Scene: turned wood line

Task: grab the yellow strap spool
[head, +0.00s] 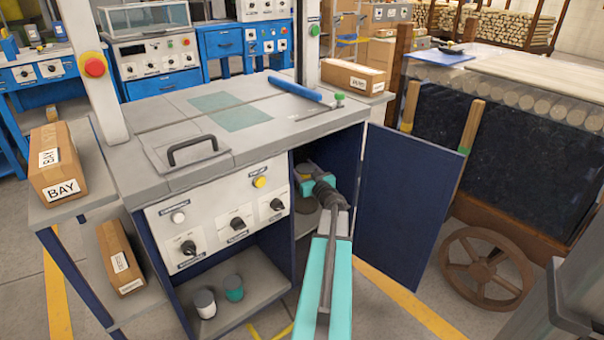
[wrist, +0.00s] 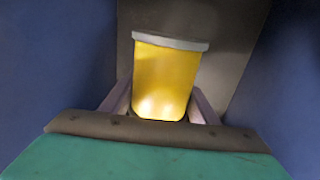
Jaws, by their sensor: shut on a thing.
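The yellow strap spool (wrist: 165,80) stands out in the wrist view as a yellow cylinder with a pale grey rim on top. My gripper (wrist: 160,108) is shut on it, with a finger at each side of its lower part. In the head view my arm reaches into the right-hand compartment of the workbench, past its open door.
The dark blue door (head: 408,208) stands open right of my arm. Blue walls lie close on both sides in the wrist view. A cart (head: 500,130) stands at right.

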